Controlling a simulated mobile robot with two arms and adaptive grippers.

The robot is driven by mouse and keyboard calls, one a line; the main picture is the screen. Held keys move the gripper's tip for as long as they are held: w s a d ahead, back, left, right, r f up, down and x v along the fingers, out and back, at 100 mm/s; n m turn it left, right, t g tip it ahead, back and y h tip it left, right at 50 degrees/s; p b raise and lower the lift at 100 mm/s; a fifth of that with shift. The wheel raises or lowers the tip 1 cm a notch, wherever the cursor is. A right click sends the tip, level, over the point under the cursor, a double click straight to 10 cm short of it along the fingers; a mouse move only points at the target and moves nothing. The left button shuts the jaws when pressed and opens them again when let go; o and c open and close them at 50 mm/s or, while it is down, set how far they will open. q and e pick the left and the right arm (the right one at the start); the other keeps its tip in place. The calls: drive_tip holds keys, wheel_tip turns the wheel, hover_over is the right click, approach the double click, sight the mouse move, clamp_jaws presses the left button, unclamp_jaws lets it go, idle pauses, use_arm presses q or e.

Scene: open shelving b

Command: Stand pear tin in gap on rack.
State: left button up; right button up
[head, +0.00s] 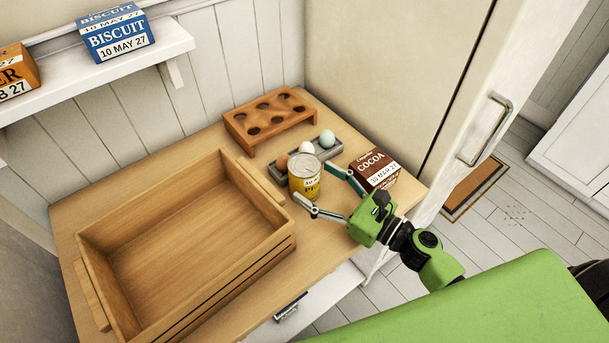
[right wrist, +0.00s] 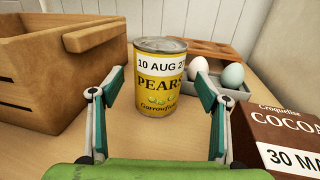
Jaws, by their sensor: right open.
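The pear tin (head: 304,177) stands upright on the wooden counter, yellow with a silver top. In the right wrist view the tin (right wrist: 159,78) shows its "PEARS" label and the date 10 AUG. My right gripper (head: 325,192) is open. In the right wrist view its fingers (right wrist: 158,105) are on either side of the lower tin, with the tin ahead of them and a space on each side. A white wall shelf (head: 150,60) at the upper left holds boxes; whether this is the rack I cannot tell. My left gripper is not in view.
A cocoa box (head: 374,169) stands close right of the gripper. A grey egg tray (head: 327,150) with several eggs and a wooden holder with holes (head: 270,115) lie behind the tin. A large empty wooden crate (head: 270,251) fills the left. The shelf bears a blue biscuit box (head: 115,34) and an orange box (head: 14,72).

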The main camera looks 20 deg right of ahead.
sight(304, 175)
drive_tip(key=shift+p+x, duration=0.45)
drive_tip(key=shift+x, duration=1.55)
drive_tip(key=shift+s+a+r, duration=0.1)
drive_tip(key=c, duration=1.6)
drive_tip(key=shift+r, duration=0.1)
drive_tip(key=shift+c, duration=0.7)
